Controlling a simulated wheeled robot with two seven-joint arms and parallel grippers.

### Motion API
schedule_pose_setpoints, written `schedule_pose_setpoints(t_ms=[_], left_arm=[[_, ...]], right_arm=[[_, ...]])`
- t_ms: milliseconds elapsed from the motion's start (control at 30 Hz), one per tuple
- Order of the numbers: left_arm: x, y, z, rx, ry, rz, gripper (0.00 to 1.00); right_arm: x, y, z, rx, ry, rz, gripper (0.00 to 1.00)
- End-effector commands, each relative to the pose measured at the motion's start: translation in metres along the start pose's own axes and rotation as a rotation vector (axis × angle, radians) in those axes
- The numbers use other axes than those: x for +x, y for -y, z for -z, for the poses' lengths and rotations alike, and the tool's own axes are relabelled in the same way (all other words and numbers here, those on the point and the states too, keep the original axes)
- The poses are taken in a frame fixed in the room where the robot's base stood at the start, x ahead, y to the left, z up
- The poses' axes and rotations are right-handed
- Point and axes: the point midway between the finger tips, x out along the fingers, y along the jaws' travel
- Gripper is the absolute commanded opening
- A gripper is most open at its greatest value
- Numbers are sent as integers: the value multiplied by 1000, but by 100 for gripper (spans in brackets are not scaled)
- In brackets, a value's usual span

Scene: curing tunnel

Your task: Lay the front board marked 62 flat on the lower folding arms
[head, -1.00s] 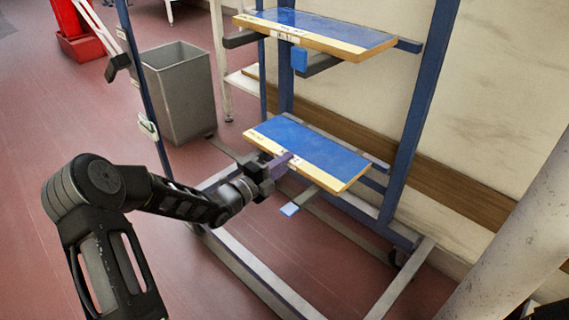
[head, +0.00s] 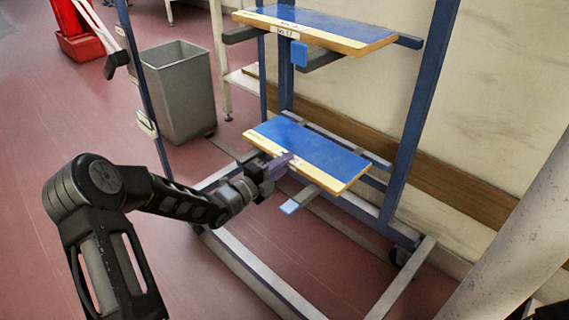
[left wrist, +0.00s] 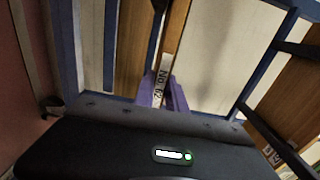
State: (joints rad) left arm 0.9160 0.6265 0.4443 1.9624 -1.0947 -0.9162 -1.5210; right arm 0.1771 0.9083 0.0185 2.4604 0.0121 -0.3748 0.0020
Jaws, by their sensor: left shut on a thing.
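The front board marked 62 (head: 318,148) is a flat panel with a blue top and a cream front edge, at the lower level of a blue rack. Its label, No 62 (left wrist: 161,84), shows in the left wrist view. The board looks about level. A lower folding arm (head: 303,199) with a pale blue tip shows below it. I cannot tell whether the board touches the arms. My right gripper is not in view.
A similar blue board (head: 318,24) lies on the upper arms, above the held one. The blue rack post (head: 418,110) stands to the right. A grey bin (head: 180,95) stands behind the rack at left. A pale round column (head: 515,235) is at the right edge.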

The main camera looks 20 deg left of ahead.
Motion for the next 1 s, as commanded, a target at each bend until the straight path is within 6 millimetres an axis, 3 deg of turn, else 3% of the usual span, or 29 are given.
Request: schedule_pose_setpoints(t_ms=[233, 267, 567, 867, 1000], left_arm=[[1, -4, 0, 1, -1, 4, 0], [1, -3, 0, 1, -1, 4, 18], [0, -4, 0, 0, 0, 1, 42], [0, -6, 0, -1, 0, -3, 42], [-11, -4, -1, 0, 2, -4, 42]], right_arm=[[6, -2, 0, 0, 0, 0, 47], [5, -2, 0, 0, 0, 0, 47], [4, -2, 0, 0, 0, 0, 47], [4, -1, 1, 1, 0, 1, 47], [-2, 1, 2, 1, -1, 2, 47]])
